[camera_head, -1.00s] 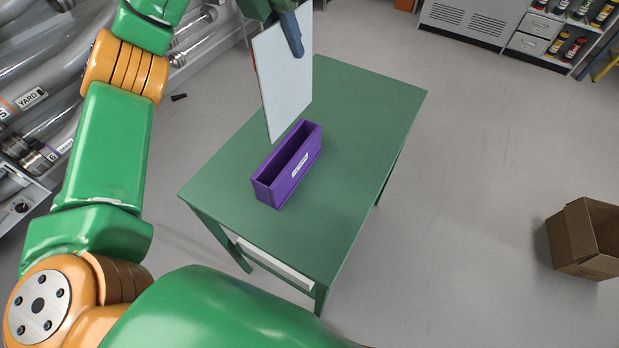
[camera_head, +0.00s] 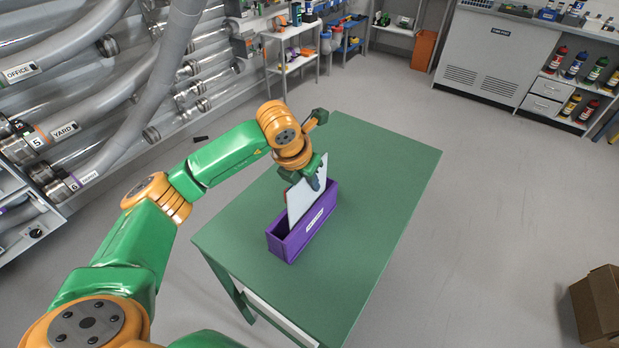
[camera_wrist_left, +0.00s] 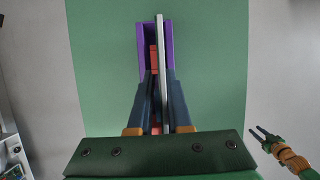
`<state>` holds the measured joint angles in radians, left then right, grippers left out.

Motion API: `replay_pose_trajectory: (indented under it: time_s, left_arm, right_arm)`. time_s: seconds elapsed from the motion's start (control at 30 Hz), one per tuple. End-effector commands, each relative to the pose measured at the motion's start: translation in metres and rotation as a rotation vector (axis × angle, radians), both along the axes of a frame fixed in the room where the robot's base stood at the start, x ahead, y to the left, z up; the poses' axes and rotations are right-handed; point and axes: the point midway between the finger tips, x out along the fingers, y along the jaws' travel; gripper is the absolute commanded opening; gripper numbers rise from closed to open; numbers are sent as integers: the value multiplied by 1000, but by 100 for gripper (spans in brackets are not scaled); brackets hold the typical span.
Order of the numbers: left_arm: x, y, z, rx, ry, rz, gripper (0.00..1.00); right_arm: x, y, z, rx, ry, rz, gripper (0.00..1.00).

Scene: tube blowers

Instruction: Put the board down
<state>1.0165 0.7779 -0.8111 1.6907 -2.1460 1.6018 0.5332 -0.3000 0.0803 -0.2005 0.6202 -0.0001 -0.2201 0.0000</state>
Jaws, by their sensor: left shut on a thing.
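The board (camera_head: 306,198) is a thin, pale, upright panel. My left gripper (camera_head: 314,178) is shut on its upper part from above. A purple box (camera_head: 290,248), long, narrow and open-topped with a white label, stands on the green table (camera_head: 385,180). The board stands in line with the box opening, its lower edge seemingly inside the box; whether it touches the bottom is hidden. In the left wrist view the board (camera_wrist_left: 161,60) is edge-on between the fingers, with a red part along its left side. My right gripper (camera_wrist_left: 262,135) shows there at the right edge, fingers apart and empty.
The table around the box is bare, with most free room to its right. A cardboard box (camera_head: 600,305) is on the floor at lower right. Grey tubes (camera_head: 95,125) line the left wall. Shelves and a grey cabinet (camera_head: 495,55) stand at the back.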

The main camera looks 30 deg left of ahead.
Motion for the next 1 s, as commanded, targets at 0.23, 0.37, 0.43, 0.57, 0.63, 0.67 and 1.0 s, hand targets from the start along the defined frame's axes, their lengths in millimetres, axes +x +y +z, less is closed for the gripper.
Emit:
replay_pose_trajectory:
  time_s: [0.23,0.37,0.43,0.57,0.63,0.67,1.0]
  left_arm:
    - [0,0,-3,0,0,0,0]
    - [0,0,-2,1,0,0,44]
    - [0,0,-2,1,0,0,47]
    - [0,0,-2,1,0,0,47]
    - [0,0,-2,1,0,0,47]
    - [0,0,-1,1,0,0,47]
    - [-23,3,58,0,-7,0,47]
  right_arm:
    - [0,0,-5,-1,0,0,37]
    - [0,0,-3,-1,0,0,37]
    - [0,0,-3,-1,0,0,37]
    - [0,0,-3,-1,0,-1,37]
    - [0,-1,-3,-1,0,-1,37]
    - [0,-1,-2,-1,0,-1,37]
    - [0,0,-17,-1,0,-1,37]
